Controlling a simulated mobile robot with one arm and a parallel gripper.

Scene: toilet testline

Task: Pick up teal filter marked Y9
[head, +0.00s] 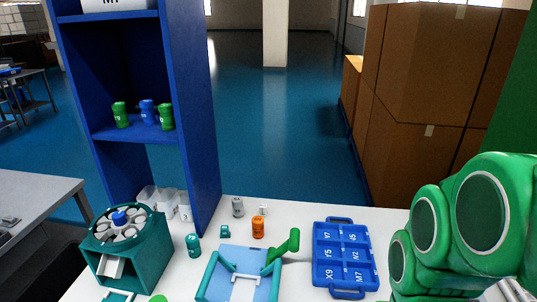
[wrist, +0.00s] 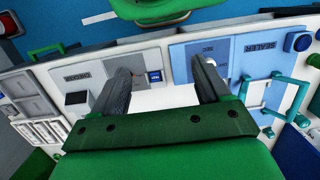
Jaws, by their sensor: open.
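A teal cylinder (head: 193,245) stands on the white worktop in the head view, right of the teal carousel machine. A shorter teal piece (head: 225,231) stands to its right. Each has a pale mark, but I cannot read Y9 on either. In the wrist view my gripper (wrist: 161,70) is open, its two dark fingers wide apart with nothing held between them. It is above a table with grey and blue panels. No teal filter is recognisable near the fingers. The head view shows my green arm at the right but not my fingertips.
A grey cylinder (head: 238,206) and an orange cylinder (head: 258,228) stand close by. A blue labelled tray (head: 318,256), a blue-and-teal fixture with a green lever (head: 285,247), the carousel machine (head: 128,258) and a blue shelf (head: 203,130) surround them. Cardboard boxes (head: 440,65) stand behind.

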